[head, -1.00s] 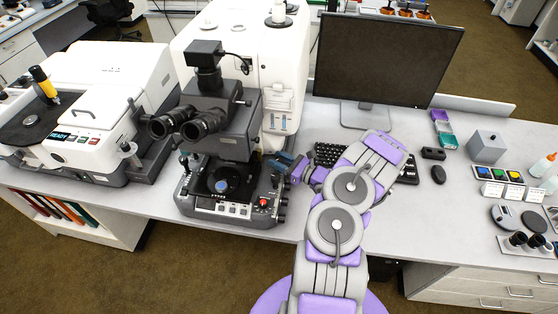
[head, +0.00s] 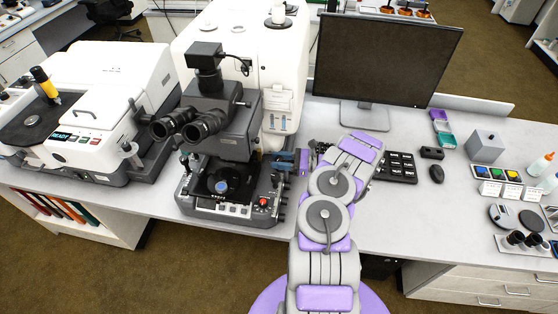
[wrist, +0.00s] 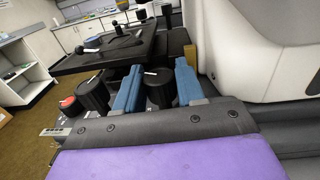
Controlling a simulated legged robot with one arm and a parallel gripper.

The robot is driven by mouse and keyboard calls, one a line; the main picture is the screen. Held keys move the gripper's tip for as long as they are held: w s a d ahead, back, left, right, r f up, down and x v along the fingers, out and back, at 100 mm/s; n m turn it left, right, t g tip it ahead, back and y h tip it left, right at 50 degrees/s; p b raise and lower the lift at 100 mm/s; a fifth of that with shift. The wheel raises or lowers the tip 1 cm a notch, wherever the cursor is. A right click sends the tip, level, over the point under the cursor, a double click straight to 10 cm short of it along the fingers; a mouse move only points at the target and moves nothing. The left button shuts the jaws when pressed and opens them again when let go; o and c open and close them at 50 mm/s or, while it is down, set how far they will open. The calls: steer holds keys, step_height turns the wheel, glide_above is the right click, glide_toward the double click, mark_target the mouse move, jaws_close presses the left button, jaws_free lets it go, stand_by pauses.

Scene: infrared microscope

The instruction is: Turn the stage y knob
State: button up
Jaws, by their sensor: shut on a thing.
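The dark microscope (head: 222,150) stands on the bench, with small knobs along the right side of its base. My gripper (head: 282,161) reaches that side from the right. In the wrist view, the two blue fingers of my gripper (wrist: 158,86) stand on either side of a black ribbed knob (wrist: 159,92) with a white mark on top, and are shut on it. A second black knob (wrist: 92,96) with a white mark stands just left of the fingers. I cannot read a label showing which one is stage y. The dark stage (wrist: 112,50) lies beyond.
A red knob (wrist: 69,103) sits left of the black knobs. The white instrument body (head: 288,85) rises behind the microscope. Bare bench lies in front of the keyboard.

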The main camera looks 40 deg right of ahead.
steer(key=shift+f+n+g+y+b, duration=0.1)
steer(key=shift+n+g+y+b, duration=0.45)
steer(key=shift+n+g+y, duration=0.55)
steer(key=shift+d, duration=0.1)
steer(key=o, duration=0.9)
steer(key=shift+d, duration=0.1)
steer(key=shift+g, duration=0.4)
